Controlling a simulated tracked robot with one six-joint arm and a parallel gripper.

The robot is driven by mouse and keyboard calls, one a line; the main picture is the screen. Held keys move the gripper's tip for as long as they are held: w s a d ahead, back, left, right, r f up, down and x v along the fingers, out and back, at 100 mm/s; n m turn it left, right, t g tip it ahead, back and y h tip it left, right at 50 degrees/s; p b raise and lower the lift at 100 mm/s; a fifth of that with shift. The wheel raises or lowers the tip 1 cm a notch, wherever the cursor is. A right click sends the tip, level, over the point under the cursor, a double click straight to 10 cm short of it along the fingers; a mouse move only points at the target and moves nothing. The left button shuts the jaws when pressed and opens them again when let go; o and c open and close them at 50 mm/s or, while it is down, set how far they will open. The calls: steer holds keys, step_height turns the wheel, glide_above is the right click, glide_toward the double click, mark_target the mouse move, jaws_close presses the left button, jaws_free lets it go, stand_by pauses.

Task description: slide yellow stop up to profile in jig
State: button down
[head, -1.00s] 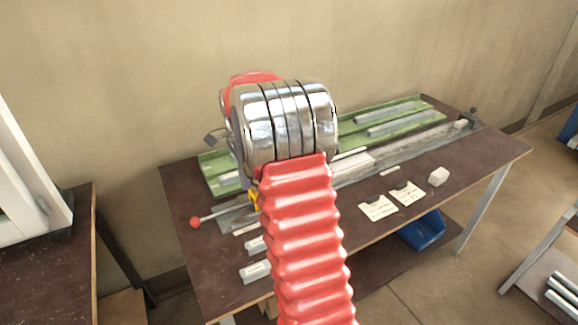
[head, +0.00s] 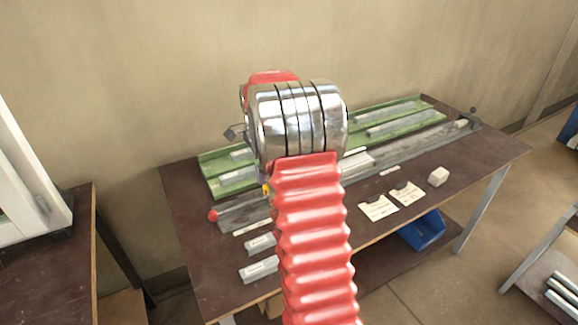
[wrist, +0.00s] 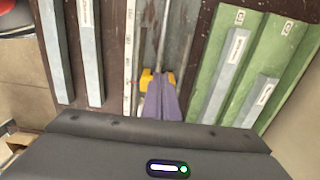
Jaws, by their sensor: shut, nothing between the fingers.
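The yellow stop (head: 266,189) shows as a small patch at my gripper's left side, mostly hidden by my arm. In the wrist view the stop (wrist: 146,78) lies at the tips of my purple fingers (wrist: 163,92), which are together with nothing between them; whether they touch it I cannot tell. A rod (wrist: 163,35) runs from the stop, and a red knob (head: 213,215) sits at the left end of the grey jig (head: 238,214). A pale profile (head: 357,163) lies in the jig right of my arm; the gap between stop and profile is hidden.
A green tray (head: 225,189) with grey bars lies behind the jig. Two labelled bars (head: 259,270) lie at the front left. Two paper cards (head: 379,208) and a white block (head: 438,177) lie at the front right. A blue bin (head: 423,231) is below the bench top.

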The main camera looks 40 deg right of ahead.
steer(key=shift+s+d, duration=0.2)
steer(key=shift+d, duration=0.65)
steer(key=shift+s+d, duration=0.25)
steer(key=shift+d, duration=0.6)
steer(key=shift+s+d, duration=0.2)
steer(key=shift+d, duration=0.75)
steer(key=shift+w+a, duration=0.15)
steer(key=shift+a, duration=0.6)
steer(key=shift+r, duration=3.5)
